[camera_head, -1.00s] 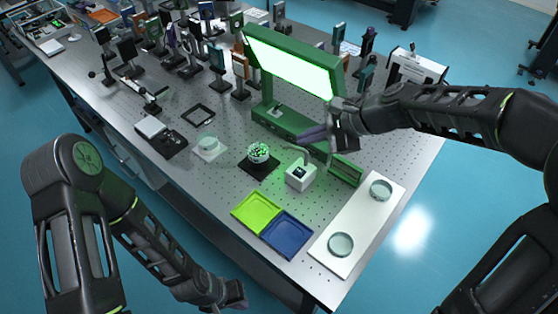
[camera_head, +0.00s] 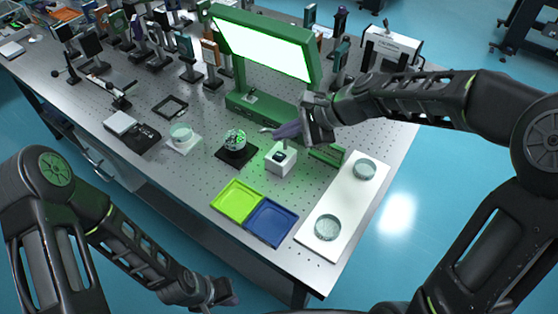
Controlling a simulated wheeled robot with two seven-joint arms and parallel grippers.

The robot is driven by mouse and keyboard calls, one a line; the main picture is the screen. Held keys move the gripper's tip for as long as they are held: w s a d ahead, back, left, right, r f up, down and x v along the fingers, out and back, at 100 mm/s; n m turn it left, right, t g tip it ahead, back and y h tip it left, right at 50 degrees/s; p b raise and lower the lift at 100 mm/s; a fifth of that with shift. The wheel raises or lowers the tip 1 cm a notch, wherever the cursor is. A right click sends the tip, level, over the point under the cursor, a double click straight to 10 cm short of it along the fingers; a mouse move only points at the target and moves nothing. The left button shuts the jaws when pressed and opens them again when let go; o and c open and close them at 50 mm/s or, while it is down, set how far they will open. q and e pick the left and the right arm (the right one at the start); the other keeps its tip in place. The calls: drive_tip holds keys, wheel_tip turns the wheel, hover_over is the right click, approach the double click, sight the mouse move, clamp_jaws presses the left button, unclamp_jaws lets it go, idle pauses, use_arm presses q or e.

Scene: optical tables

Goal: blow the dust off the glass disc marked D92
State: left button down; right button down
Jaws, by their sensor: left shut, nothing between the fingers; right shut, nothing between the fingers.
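A speckled glass disc (camera_head: 236,140) sits on a black square stand (camera_head: 238,154) in the middle of the table. Other clear round glass pieces are in view: one on a small white pad (camera_head: 181,132) and two on a white board, at its near end (camera_head: 327,227) and far end (camera_head: 364,168). No D92 marking is readable. A white box (camera_head: 281,160) with a dark top patch stands right of the black stand; its thin spout is partly hidden. My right gripper (camera_head: 287,130) is shut and empty just above and behind the box; contact is unclear. My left gripper (camera_head: 226,293) is shut and empty, low beside the table's front edge.
A green-framed lit panel (camera_head: 262,48) stands behind my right gripper. A lime tray (camera_head: 237,201) and a blue tray (camera_head: 270,222) lie in front. The white board (camera_head: 344,198) is at right. Several optical mounts crowd the back left.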

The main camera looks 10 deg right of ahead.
sight(283, 156)
drive_tip(key=shift+f+b, duration=1.15)
drive_tip(key=shift+f, duration=0.8)
idle(0.5)
drive_tip(key=shift+f+b, duration=0.35)
drive_tip(key=shift+f, duration=0.05)
drive_tip(key=shift+f+b, duration=0.35)
drive_tip(key=shift+f, duration=0.05)
idle(0.6)
drive_tip(key=shift+r, duration=0.1)
drive_tip(key=shift+r+p, duration=0.75)
drive_tip(key=shift+r, duration=0.1)
drive_tip(key=shift+r+p, duration=2.25)
drive_tip(key=shift+r, duration=0.15)
